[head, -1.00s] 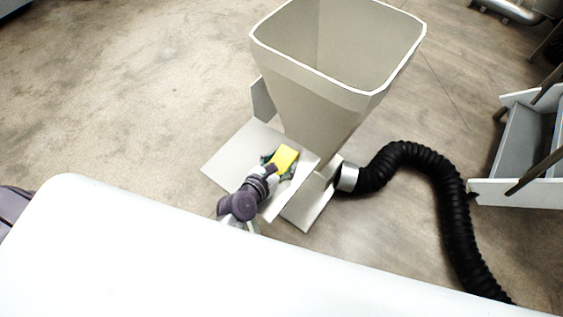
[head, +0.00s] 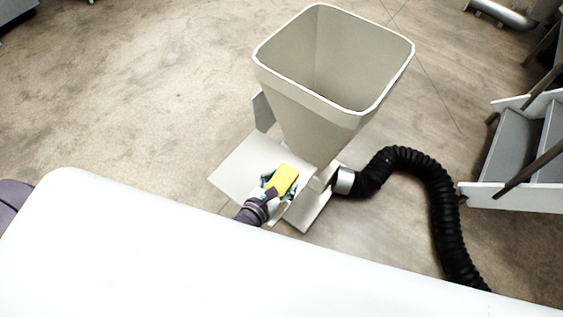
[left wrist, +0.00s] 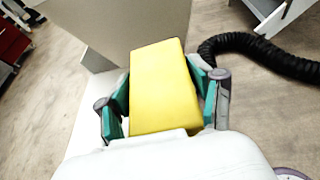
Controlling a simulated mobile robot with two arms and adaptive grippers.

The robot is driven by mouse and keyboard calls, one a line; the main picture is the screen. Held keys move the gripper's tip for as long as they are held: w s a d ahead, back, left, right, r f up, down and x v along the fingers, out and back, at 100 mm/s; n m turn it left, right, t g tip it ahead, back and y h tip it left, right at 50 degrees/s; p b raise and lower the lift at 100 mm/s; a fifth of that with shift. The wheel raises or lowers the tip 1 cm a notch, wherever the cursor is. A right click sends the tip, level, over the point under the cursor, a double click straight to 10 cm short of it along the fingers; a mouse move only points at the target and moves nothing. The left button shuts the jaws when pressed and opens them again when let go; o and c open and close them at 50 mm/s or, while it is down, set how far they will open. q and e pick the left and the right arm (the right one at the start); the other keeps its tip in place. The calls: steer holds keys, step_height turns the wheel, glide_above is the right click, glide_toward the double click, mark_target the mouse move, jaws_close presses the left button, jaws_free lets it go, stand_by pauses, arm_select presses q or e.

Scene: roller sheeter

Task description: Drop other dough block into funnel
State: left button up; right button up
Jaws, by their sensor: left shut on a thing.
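The yellow dough block (head: 284,179) is held in my left gripper (head: 279,185). In the left wrist view the block (left wrist: 163,88) sits between the green finger pads of the left gripper (left wrist: 163,105), which is shut on it. The large beige funnel (head: 318,120) stands just beyond the gripper, open at the top and empty as far as I see. The block is below the rim, on the near side of the funnel, in front of its wall. The funnel wall (left wrist: 135,25) also shows in the left wrist view. My right gripper is not in view.
A pale flat plate (head: 238,167) lies beneath the gripper at the funnel's base. A black ribbed hose (head: 435,190) runs from the base to the right. Grey steps (head: 515,160) stand at the right. Open floor (head: 130,100) lies to the left.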

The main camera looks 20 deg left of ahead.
arm_select(q)
steer(key=s+r, duration=0.1)
steer(key=s+d+r+p, duration=0.1)
steer(key=s, duration=0.1)
steer(key=s+r, duration=0.1)
steer(key=shift+s+d, duration=0.25)
steer(key=shift+s, duration=0.05)
